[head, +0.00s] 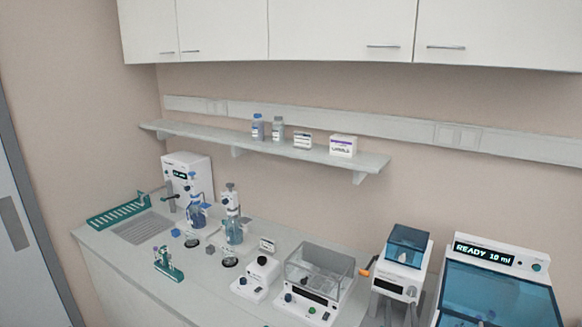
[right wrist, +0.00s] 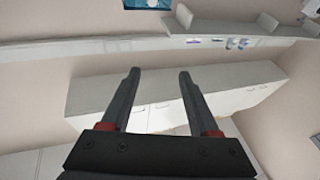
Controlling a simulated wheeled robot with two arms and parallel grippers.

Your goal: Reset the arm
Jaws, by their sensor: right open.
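My right gripper (right wrist: 159,75) is open and empty in the right wrist view, with its two dark fingers apart. Nothing lies between the fingers, and the wall and white cabinets (right wrist: 130,95) show behind them at a distance. My left gripper is in neither view.
A white bench (head: 120,255) carries a green rack (head: 118,213), bottle-top dispensers (head: 233,225), a clear-lidded device (head: 320,270) and a machine reading "READY 10 ml" (head: 500,285). A wall shelf (head: 220,137) holds bottles and boxes. Wall cabinets (head: 340,25) hang above.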

